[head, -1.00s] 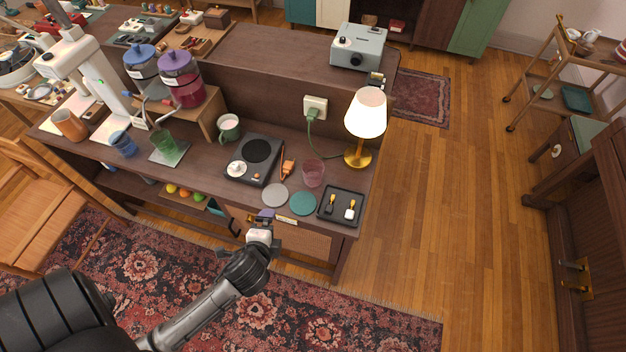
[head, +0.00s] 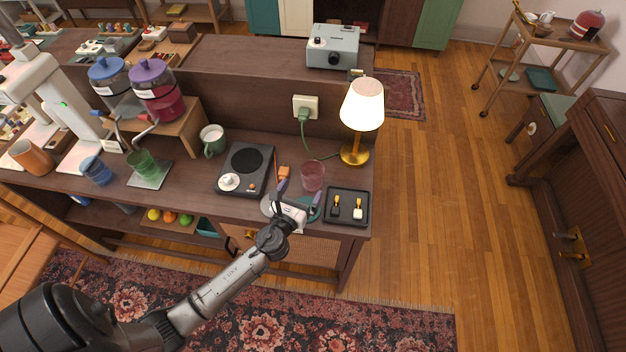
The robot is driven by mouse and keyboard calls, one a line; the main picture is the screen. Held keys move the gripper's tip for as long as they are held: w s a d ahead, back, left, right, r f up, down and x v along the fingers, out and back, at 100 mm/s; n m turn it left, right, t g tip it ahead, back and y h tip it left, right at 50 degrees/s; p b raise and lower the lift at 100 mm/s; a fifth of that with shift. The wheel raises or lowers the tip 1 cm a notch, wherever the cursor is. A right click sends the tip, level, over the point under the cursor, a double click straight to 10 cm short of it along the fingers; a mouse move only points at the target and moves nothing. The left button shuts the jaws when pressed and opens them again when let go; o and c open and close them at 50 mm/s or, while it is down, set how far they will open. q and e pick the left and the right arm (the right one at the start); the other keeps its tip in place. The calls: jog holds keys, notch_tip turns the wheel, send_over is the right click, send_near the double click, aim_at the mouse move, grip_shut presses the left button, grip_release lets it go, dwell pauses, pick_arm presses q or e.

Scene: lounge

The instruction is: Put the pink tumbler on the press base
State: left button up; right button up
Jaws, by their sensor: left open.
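The pink tumbler (head: 313,176), a clear pinkish glass, stands upright on the dark counter, left of the lamp and behind the teal coaster. My left gripper (head: 299,196) is open and empty at the counter's front edge, just in front of the tumbler. Its fingers are spread left and right and point toward the back, apart from the tumbler. A white press-like machine (head: 75,120) with a pale flat base stands at the far left of the counter. I cannot tell for sure which part is the press base. My right gripper is not in view.
A hot plate (head: 246,168) and green mug (head: 212,140) stand left of the tumbler. A lit lamp (head: 361,110) and black tray (head: 346,206) are to its right. A green tumbler (head: 143,163), blue tumbler (head: 97,171) and orange mug (head: 32,157) stand near the machine.

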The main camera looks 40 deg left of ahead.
aim_at(317, 162)
pick_arm(q)
jog(key=shift+b+x, duration=0.3)
jog(key=shift+x, duration=3.5)
jog(key=shift+f, duration=0.1)
